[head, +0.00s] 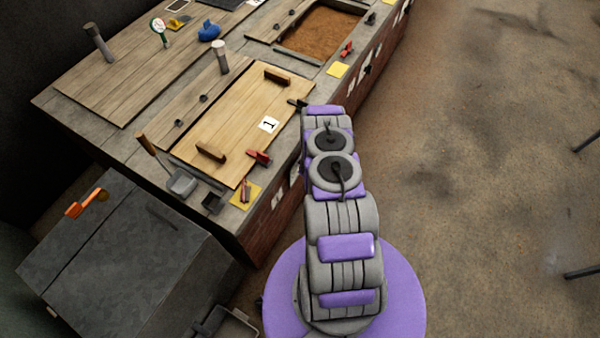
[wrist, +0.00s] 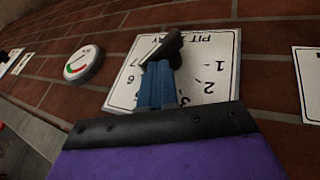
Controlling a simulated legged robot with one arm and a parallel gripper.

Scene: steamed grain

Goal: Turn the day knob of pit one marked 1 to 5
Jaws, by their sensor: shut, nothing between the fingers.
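The day plate (wrist: 205,65) is a white card on the brick wall, seen upside down in the wrist view, with "PIT" and "DAY" lettering and a ring of numbers. The dark day knob (wrist: 169,47) stands out from its middle, its bar slanting up to the right. My gripper (wrist: 158,70) has its blue fingers shut, tips right at the knob and overlapping it in the view; I cannot tell if they touch. The fingers hide part of the dial, and the number the knob points at is unclear. In the head view, a wooden lid marked 1 (head: 268,124) covers pit one.
A round gauge (wrist: 83,64) is on the wall left of the plate, and another white card (wrist: 310,75) is to its right. Red clamps (head: 259,157) and yellow cards (head: 338,69) lie along the bench edge. Open floor (head: 480,150) lies to the right.

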